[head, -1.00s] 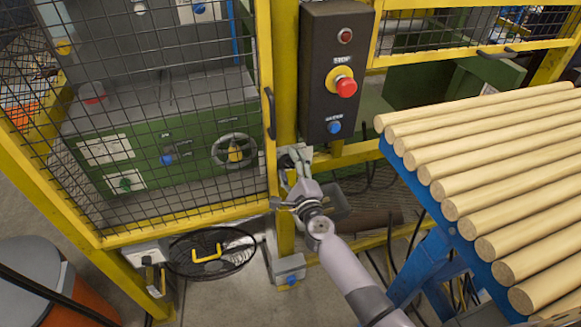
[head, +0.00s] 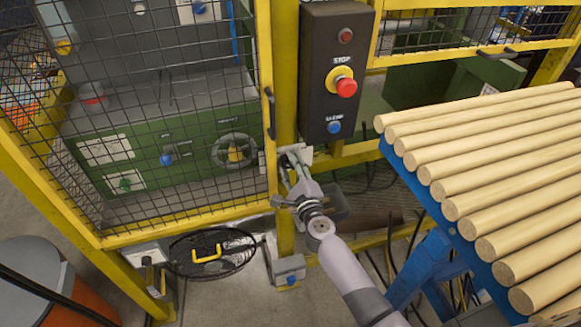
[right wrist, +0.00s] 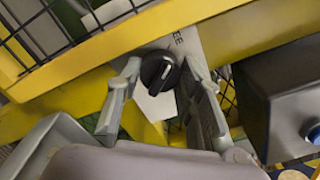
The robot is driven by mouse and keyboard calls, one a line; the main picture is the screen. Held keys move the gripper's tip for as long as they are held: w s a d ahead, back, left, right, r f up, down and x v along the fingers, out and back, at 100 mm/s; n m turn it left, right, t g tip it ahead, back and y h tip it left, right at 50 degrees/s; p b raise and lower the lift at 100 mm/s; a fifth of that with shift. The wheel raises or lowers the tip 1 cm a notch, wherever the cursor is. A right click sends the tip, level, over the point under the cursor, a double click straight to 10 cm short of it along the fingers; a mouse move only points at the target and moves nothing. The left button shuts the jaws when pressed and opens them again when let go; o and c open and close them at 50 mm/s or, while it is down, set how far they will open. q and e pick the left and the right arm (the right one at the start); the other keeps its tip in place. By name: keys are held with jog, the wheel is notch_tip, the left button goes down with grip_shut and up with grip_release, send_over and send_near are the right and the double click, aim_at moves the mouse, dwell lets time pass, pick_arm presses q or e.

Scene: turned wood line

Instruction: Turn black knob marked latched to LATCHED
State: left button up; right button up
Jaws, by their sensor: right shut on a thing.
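In the head view my right gripper (head: 294,163) is at the post beside the mesh door and hides the knob. My left gripper is not in view.
A dark control box (head: 321,105) with a red stop button (head: 346,88) and a blue button is just above my gripper. The mesh door (head: 170,110) is to the left. A blue rack (head: 470,243) of wooden rods stands close on the right.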

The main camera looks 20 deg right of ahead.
jog(key=shift+m, duration=1)
jog(key=shift+f, duration=0.1)
jog(key=o, duration=1.2)
jog(key=shift+c, duration=0.2)
jog(key=s, duration=0.8)
jog(key=shift+d, duration=0.2)
